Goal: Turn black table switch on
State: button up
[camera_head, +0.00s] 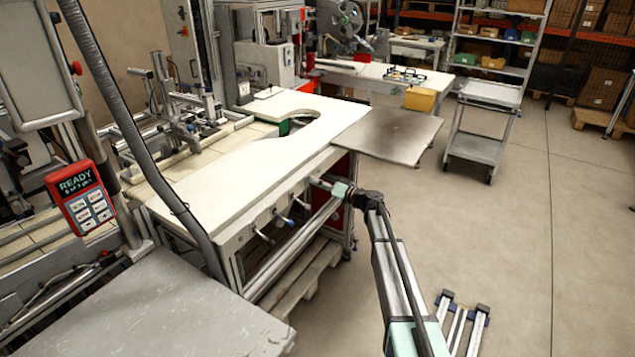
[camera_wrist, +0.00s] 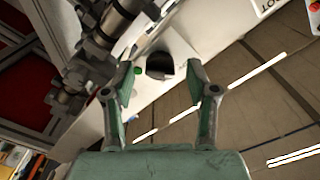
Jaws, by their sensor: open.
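The black switch (camera_wrist: 159,65) shows in the wrist view as a dark, rounded knob on a white panel. A small green button (camera_wrist: 137,70) is just left of it, partly behind a finger. My gripper (camera_wrist: 163,76) is open, its two green fingers on either side of the switch in the picture. I cannot tell whether the fingers touch it. In the head view my gripper (camera_head: 322,184) is under the right edge of the white worktable (camera_head: 225,190). The switch is not distinguishable there.
Several levers (camera_head: 287,220) stick out along the worktable's front side. A grey metal plate (camera_head: 395,130) juts out beyond my gripper. A metal pipe assembly (camera_wrist: 112,30) is close to the left finger. The floor (camera_head: 500,230) on the right is largely clear.

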jog(key=shift+w+a, duration=0.15)
jog(key=shift+a, duration=0.1)
grip_shut()
jog(key=shift+f+m+b, duration=0.15)
jog(key=shift+m+b, duration=0.35)
jog(key=shift+b, duration=0.15)
jog(key=shift+r+m+b, duration=0.2)
jog(key=shift+m+b, duration=2.25)
jog(key=shift+m, duration=4.05)
